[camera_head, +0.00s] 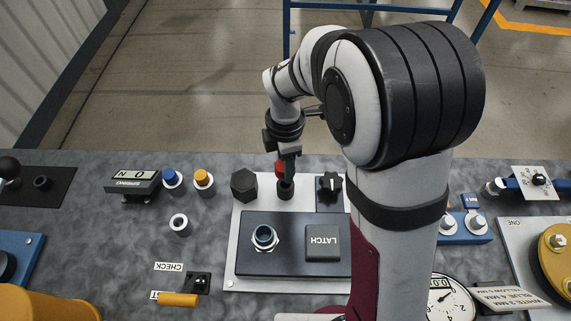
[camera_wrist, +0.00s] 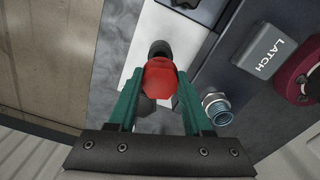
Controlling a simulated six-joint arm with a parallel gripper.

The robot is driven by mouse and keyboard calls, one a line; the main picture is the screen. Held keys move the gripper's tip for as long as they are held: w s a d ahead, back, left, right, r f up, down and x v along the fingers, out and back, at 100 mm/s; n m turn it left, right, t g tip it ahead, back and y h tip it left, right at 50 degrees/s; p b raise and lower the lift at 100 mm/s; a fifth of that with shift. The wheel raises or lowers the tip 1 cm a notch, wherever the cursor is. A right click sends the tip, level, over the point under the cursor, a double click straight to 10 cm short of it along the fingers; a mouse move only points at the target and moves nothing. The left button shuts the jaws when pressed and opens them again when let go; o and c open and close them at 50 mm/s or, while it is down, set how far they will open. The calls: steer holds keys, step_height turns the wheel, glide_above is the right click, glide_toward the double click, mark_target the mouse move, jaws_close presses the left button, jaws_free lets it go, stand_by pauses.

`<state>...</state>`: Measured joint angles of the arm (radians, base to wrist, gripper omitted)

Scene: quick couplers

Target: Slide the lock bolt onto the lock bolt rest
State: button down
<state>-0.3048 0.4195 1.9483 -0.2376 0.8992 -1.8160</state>
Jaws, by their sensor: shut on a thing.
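My gripper (camera_wrist: 160,84) is shut on a red-headed piece (camera_wrist: 162,78), which I take to be the lock bolt. The red head sits between the two green fingers in the wrist view. In the head view my gripper (camera_head: 287,166) points down over the back of a pale plate, with a little of the red head (camera_head: 280,167) showing beside it. A short black round post (camera_head: 286,190) stands just below, perhaps the lock bolt rest; a dark round end (camera_wrist: 159,48) shows beyond the red head in the wrist view. Whether bolt and post touch is hidden.
A black hex knob (camera_head: 244,184) and a black dial (camera_head: 329,186) flank the post closely. In front are a threaded metal coupling (camera_head: 264,237) and the LATCH block (camera_head: 322,243). Blue-topped (camera_head: 171,178) and orange-topped (camera_head: 203,179) pieces stand at left.

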steer(key=shift+r, duration=2.05)
